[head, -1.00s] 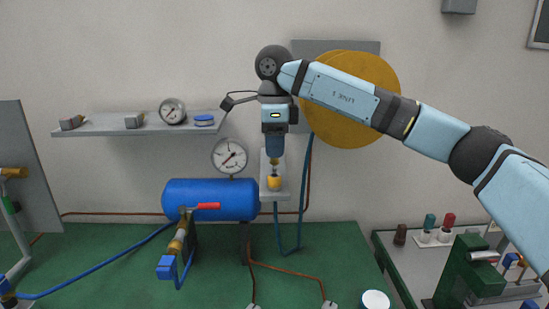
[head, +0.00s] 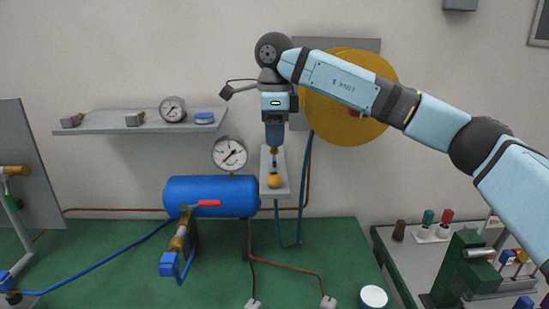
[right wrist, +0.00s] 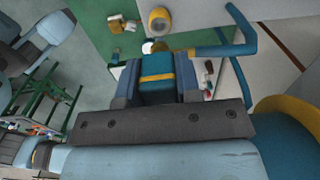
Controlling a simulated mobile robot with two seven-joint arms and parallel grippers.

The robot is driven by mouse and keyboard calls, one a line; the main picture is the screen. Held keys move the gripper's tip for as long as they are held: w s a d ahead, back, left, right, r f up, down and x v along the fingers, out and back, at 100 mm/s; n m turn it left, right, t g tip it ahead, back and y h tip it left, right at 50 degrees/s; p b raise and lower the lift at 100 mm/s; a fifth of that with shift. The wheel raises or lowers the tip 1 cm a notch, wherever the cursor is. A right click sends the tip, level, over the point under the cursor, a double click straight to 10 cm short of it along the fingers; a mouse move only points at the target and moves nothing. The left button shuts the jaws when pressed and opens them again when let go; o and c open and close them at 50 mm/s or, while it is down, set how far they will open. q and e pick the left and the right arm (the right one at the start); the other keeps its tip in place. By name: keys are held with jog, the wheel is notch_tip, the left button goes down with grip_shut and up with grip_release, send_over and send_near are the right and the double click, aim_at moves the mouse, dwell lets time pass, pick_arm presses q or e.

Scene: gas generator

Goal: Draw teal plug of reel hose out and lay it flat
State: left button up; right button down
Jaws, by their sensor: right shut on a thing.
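My right gripper (head: 275,143) points straight down at the wall, right of the gauge. It is shut on the teal plug, whose yellow-banded body (right wrist: 157,80) fills the jaws in the right wrist view. In the head view the jaws hide most of the plug; its narrow lower end shows below them. The yellow socket (head: 274,181) sits below on a grey wall bracket (head: 283,160), and also shows in the right wrist view (right wrist: 160,20). The plug's tip appears just above the socket; whether they still touch is unclear. The teal hose (head: 306,170) hangs beside the bracket. My left gripper is not in view.
The yellow reel (head: 347,120) is behind my right arm. A blue tank (head: 210,197) with a red-handled valve stands left of the socket. A wall shelf (head: 140,125) is further left. A white-topped round thing (head: 373,296) stands at the green table's front right.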

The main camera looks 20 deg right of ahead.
jog(key=shift+r+p, duration=1)
jog(key=shift+r, duration=0.55)
jog(key=shift+f, duration=0.1)
